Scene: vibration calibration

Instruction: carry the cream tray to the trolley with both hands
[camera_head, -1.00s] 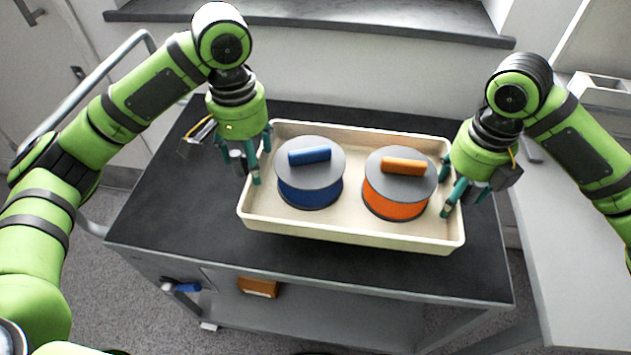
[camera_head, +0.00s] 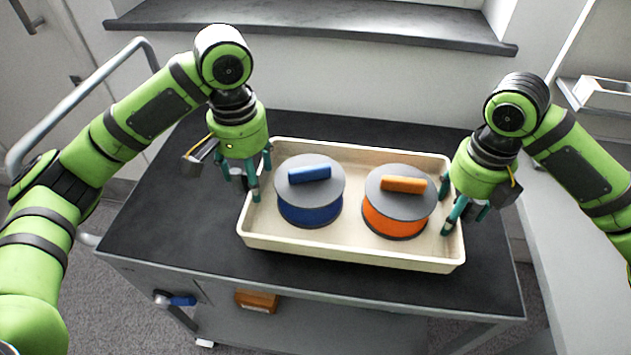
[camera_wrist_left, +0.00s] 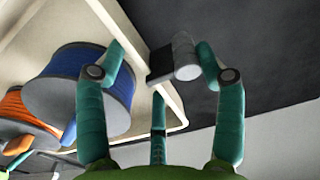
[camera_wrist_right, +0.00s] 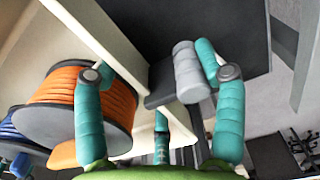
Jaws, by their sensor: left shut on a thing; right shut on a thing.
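The cream tray (camera_head: 350,253) is over the black top of the trolley (camera_head: 170,220); I cannot tell whether it rests on it or hangs just above. It holds a spool with blue sides (camera_head: 310,208) on the left and one with orange sides (camera_head: 396,219) on the right, both upright with grey lids and handles. My left gripper (camera_head: 256,185) is shut on the tray's left end wall, and its fingers straddle that wall in the left wrist view (camera_wrist_left: 160,70). My right gripper (camera_head: 450,215) is shut on the right end wall, also seen in the right wrist view (camera_wrist_right: 165,85).
The trolley's push rail (camera_head: 80,100) stands at the left. A lower shelf bears an orange-brown box (camera_head: 257,301). A grey bench (camera_head: 570,230) is on the right, with a white container (camera_head: 605,95) behind. The black top is bare left of the tray.

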